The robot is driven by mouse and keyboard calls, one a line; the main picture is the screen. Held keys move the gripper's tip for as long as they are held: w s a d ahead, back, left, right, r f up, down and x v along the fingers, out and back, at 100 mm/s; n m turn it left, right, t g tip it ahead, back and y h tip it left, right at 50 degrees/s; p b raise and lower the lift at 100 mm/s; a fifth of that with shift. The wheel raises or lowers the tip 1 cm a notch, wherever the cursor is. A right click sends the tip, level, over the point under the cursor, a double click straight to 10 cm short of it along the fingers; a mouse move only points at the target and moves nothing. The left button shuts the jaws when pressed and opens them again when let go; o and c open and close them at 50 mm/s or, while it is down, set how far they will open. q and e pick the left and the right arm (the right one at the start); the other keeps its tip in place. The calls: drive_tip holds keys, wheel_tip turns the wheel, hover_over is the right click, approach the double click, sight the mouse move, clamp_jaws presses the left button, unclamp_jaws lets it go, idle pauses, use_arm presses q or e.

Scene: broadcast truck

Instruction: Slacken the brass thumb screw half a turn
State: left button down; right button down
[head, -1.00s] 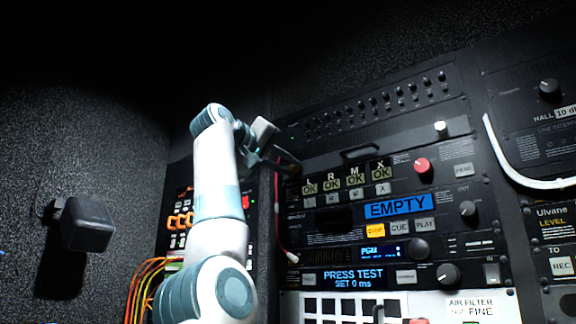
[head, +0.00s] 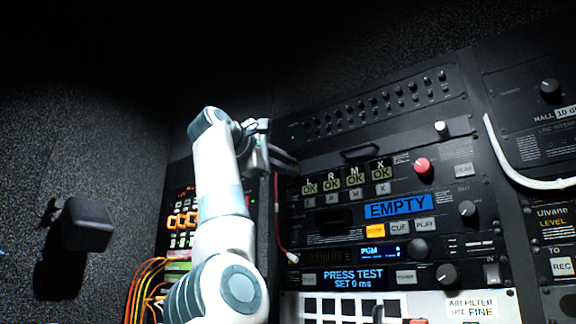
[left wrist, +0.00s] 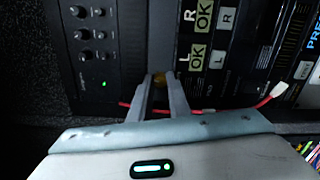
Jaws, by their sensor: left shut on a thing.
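The brass thumb screw (left wrist: 159,77) shows in the left wrist view as a small gold-brown spot between the fingertips, at the left edge of the rack unit with the OK windows. My left gripper (left wrist: 160,84) is shut on it, one finger on each side. In the head view my left gripper (head: 288,160) reaches the left edge of that unit, and the screw is hidden there behind the fingers. My right gripper is in neither view.
A red cable (left wrist: 240,109) with white plugs runs close to the fingers. A red knob (head: 423,166) and a blue EMPTY display (head: 398,206) are on the panel to the right. Orange cables (head: 140,285) hang at lower left. A dark box (head: 86,224) sits on the left wall.

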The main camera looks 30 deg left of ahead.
use_arm(q)
drive_tip(key=n, duration=0.4)
idle(0.4)
drive_tip(key=c, duration=1.7)
unclamp_jaws()
drive_tip(key=shift+o, duration=0.2)
drive_tip(key=shift+a, duration=0.1)
drive_tip(key=shift+s+f, duration=0.1)
drive_tip(key=shift+s, duration=0.05)
drive_tip(key=s+a+b, duration=0.2)
drive_tip(key=s+b, duration=0.5)
drive_tip(key=s, duration=1)
